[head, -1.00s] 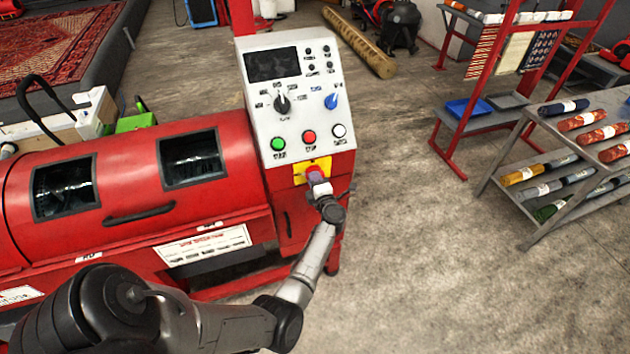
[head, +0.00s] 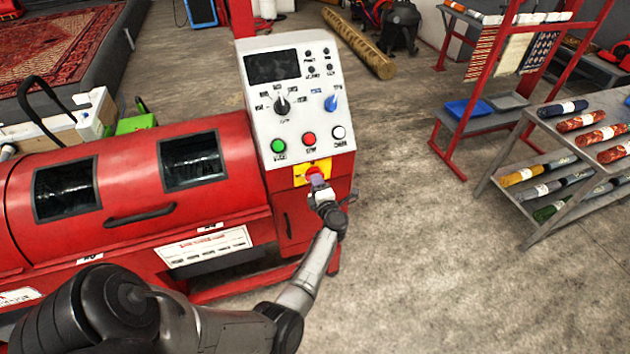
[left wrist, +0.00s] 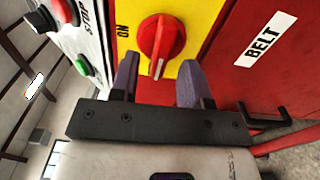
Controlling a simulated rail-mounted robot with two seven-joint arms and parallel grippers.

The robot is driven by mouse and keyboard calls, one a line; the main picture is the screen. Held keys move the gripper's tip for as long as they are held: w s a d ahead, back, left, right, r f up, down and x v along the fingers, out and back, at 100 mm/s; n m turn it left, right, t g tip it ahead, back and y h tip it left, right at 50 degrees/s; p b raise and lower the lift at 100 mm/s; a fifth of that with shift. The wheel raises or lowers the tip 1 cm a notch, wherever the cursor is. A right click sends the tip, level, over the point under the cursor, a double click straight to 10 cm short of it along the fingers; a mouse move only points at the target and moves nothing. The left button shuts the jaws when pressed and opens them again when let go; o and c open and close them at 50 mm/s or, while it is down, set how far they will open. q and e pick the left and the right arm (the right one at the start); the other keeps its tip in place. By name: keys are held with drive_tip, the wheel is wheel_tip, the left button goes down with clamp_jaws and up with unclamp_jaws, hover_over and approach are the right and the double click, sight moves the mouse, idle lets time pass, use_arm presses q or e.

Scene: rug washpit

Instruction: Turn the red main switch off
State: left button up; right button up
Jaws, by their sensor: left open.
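The red main switch (head: 313,172) is a round knob on a yellow plate (head: 327,166), low on the red machine's control cabinet. In the left wrist view the knob (left wrist: 161,38) has a raised grip with a white mark at its lower end in the picture, and "ON" is printed to its left. My left gripper (head: 318,182) is in front of the switch. Its two purple fingers (left wrist: 159,66) are open and spread either side of the knob's near end, with nothing held. I cannot tell whether they touch the knob. My right gripper is not in view.
Above the switch, the sloped white panel (head: 298,100) carries green, red and white buttons, a black selector and a blue knob. A "BELT" label (left wrist: 265,40) is beside the yellow plate. Shelves of rolled rugs (head: 580,150) stand right; the floor between is clear.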

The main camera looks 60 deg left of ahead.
use_arm(q)
drive_tip(key=p+v, duration=0.2)
drive_tip(key=v, duration=0.8)
drive_tip(key=shift+d, duration=0.2)
